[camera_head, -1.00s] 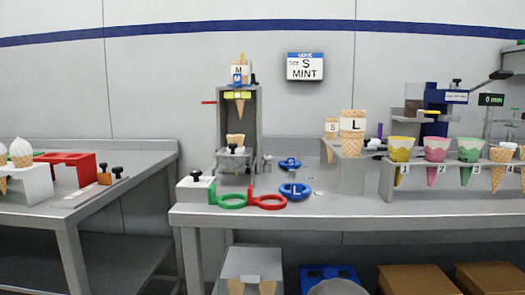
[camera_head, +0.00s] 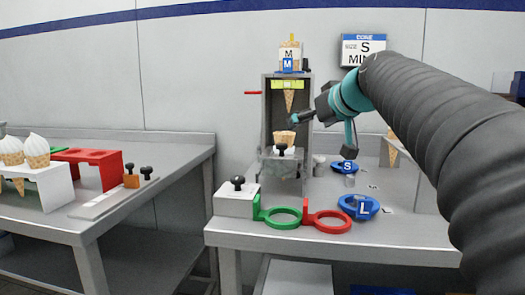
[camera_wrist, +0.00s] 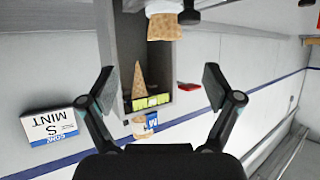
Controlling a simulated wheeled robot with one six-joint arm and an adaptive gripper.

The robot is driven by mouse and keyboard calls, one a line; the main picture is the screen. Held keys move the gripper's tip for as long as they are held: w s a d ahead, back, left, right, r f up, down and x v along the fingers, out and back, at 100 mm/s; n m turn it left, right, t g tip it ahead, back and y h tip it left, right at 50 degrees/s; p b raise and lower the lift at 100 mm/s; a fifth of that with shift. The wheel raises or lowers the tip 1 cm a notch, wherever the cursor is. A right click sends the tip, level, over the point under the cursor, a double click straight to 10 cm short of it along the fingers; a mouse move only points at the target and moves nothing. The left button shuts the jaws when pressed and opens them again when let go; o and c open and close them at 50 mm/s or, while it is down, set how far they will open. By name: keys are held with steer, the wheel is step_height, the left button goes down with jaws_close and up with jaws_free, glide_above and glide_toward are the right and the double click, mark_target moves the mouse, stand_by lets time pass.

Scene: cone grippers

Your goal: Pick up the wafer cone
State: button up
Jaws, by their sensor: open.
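A tan wafer cone (camera_head: 284,138) stands low in the grey dispenser (camera_head: 268,112) in the head view. Its rim shows at the top of the upside-down wrist view (camera_wrist: 163,27), with a white part beside it. A pointed cone (camera_head: 289,101) hangs higher in the dispenser, below a yellow-green display; it also shows in the wrist view (camera_wrist: 139,84). My gripper (camera_head: 322,132) is open and empty to the right of the dispenser front. In the wrist view my gripper (camera_wrist: 160,82) has its fingers wide apart, with nothing between them touching the pads.
A green ring (camera_head: 282,217) and a red ring (camera_head: 328,221) stick out at the table front. Blue pieces marked S (camera_head: 348,167) and L (camera_head: 358,206) lie to the right. A sign (camera_head: 365,50) reading S MINT hangs on the wall. A red lever (camera_wrist: 188,86) projects from the dispenser side.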

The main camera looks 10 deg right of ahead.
mark_target(288, 137)
steer(key=x, duration=0.6)
steer(key=shift+a, duration=0.4)
steer(key=shift+p+x, duration=0.8)
steer(key=shift+x, duration=2.3)
steer(key=shift+r, duration=0.15)
steer(key=shift+c, duration=0.2)
steer(key=c, duration=0.8)
